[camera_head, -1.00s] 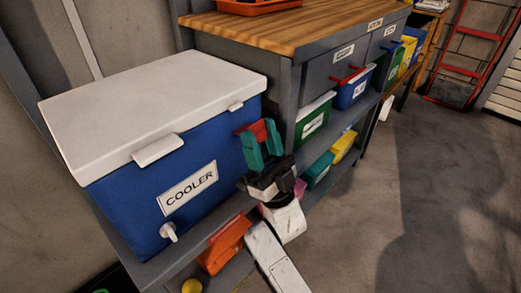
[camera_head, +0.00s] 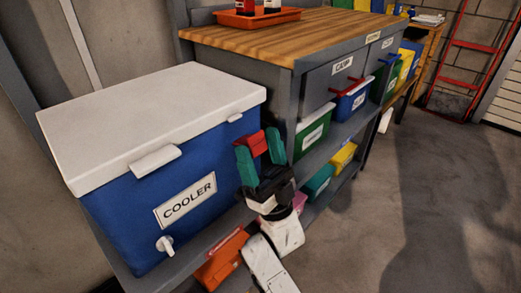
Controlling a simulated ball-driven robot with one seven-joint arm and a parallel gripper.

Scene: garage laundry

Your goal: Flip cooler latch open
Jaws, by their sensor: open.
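The cooler (camera_head: 135,215) is a blue box with a white lid (camera_head: 150,120), standing on a grey shelf at the left; the lid is down. A white latch (camera_head: 155,161) sits on its front at the lid's edge, above the COOLER label. A second, smaller white latch (camera_head: 235,117) is near the right end. My gripper (camera_head: 260,148) has green fingers pointing up, spread open and empty. In the picture it lies right of the cooler's label and below the second latch. Its distance from the cooler front is hard to tell. A red piece (camera_head: 257,143) shows between the fingers.
A workbench with a wooden top (camera_head: 290,38) stands behind to the right, with an orange tray (camera_head: 257,17) on it. Coloured bins fill its shelf, including a green bin (camera_head: 314,130). An orange bin (camera_head: 222,258) sits below the cooler. The floor (camera_head: 400,215) at right is clear.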

